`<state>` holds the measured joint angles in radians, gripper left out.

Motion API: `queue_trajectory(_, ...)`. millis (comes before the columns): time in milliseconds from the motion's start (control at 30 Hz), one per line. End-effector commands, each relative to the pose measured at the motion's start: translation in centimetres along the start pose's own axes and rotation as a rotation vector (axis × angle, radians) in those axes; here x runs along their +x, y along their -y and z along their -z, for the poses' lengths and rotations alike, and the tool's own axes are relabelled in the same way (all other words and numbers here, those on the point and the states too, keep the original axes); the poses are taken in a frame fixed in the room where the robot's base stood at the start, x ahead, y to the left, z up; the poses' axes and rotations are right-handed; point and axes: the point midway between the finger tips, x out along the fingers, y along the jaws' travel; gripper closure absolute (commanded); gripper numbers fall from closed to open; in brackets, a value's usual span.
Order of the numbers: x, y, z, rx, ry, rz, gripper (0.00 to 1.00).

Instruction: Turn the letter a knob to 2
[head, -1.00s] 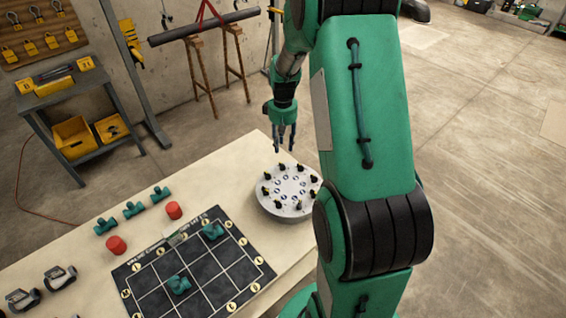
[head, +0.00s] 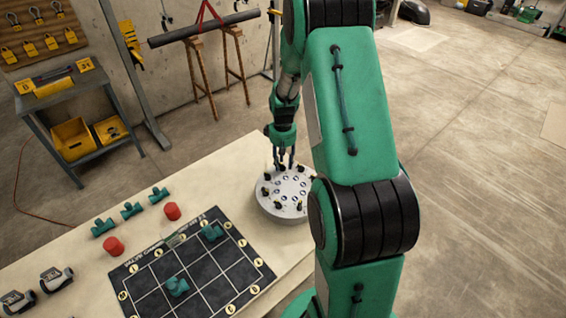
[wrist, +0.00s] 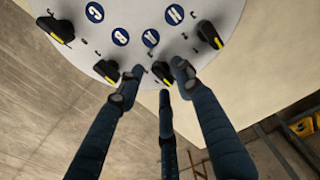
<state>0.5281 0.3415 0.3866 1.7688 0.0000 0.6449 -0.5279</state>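A round grey dial plate (head: 290,190) with a ring of black knobs stands at the table's right end. In the wrist view, the plate's face (wrist: 190,60) shows blue letter discs. My gripper (head: 283,162) is over its far edge, pointing down. In the wrist view, the three fingers of my gripper (wrist: 158,78) are apart around one black knob with a yellow mark (wrist: 162,72). The disc by that knob (wrist: 150,37) lies between B (wrist: 120,36) and what looks like H; its own letter is hard to read. I cannot tell whether the fingers touch the knob.
Neighbouring knobs stand close on both sides, one left (wrist: 105,68) and one right (wrist: 210,35). A black grid board (head: 200,265), red caps (head: 172,211) and green pipe fittings (head: 132,210) lie left on the table (head: 235,180). The floor beyond is open.

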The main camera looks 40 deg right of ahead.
Motion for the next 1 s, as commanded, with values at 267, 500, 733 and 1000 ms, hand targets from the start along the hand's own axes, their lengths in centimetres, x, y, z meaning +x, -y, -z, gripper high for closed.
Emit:
queue_trajectory(267, -0.03, 0.0, 0.0, 0.0, 0.0, 0.0, 0.92)
queue_trajectory(500, -0.04, -0.01, 0.0, 0.002, 0.0, 0.0, 1.0)
queue_trajectory(733, -0.09, -0.01, -0.02, 0.034, 0.0, 0.0, 1.0)
queue_trajectory(1000, -0.18, 0.01, -0.09, 0.162, 0.0, 0.0, 1.0)
